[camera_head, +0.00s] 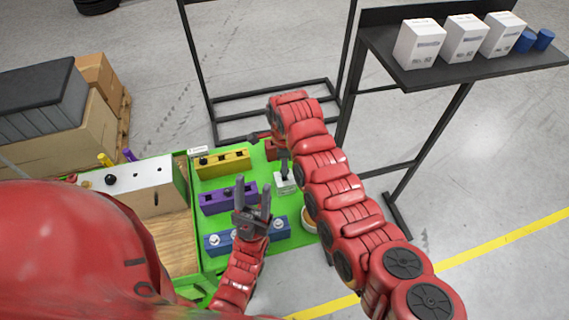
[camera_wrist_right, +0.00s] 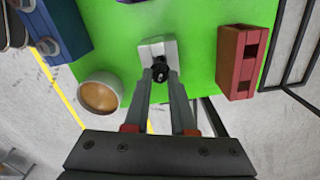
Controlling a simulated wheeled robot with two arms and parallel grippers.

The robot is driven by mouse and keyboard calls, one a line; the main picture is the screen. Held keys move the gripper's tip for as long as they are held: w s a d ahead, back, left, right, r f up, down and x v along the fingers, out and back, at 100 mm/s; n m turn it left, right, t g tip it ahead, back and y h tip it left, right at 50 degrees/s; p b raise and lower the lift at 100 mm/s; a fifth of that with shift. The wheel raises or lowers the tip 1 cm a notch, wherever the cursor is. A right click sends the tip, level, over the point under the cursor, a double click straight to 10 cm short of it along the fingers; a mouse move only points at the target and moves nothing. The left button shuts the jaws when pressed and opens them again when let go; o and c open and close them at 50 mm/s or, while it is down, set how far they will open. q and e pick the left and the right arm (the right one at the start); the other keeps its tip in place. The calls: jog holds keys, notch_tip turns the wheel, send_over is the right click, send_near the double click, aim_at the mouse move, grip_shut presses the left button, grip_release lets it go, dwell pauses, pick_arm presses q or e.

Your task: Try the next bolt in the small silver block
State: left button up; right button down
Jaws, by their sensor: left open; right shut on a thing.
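The small silver block (camera_head: 287,186) sits on the green work surface in the head view, right of the purple block. It also shows at the top middle of the right wrist view (camera_wrist_right: 155,47). My right gripper (camera_wrist_right: 160,76) is shut on a black bolt (camera_wrist_right: 160,71), held at the silver block's near edge in that view. I cannot tell whether the bolt's shank is in a hole. In the head view my right gripper (camera_head: 284,158) points down at the silver block. My left gripper (camera_head: 252,200) is open and empty, fingers up, above the purple and blue blocks.
On the green surface are a yellow block (camera_head: 224,163), a purple block (camera_head: 214,201), a blue block (camera_head: 270,231) with light bolts, a red block (camera_wrist_right: 238,65) and a round cup (camera_wrist_right: 98,92). A white-topped block (camera_head: 150,176) stands left. A black shelf (camera_head: 470,69) stands right.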

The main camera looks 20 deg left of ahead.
jog(key=shift+f+b, duration=0.9)
jog(key=shift+f, duration=0.35)
jog(key=c, duration=0.7)
grip_release()
jog(key=shift+o, duration=0.2)
jog(key=shift+r, duration=0.15)
jog(key=shift+r+p, duration=0.35)
jog(key=shift+r, duration=0.35)
jog(key=shift+r+p, duration=0.4)
jog(key=shift+r, duration=1.8)
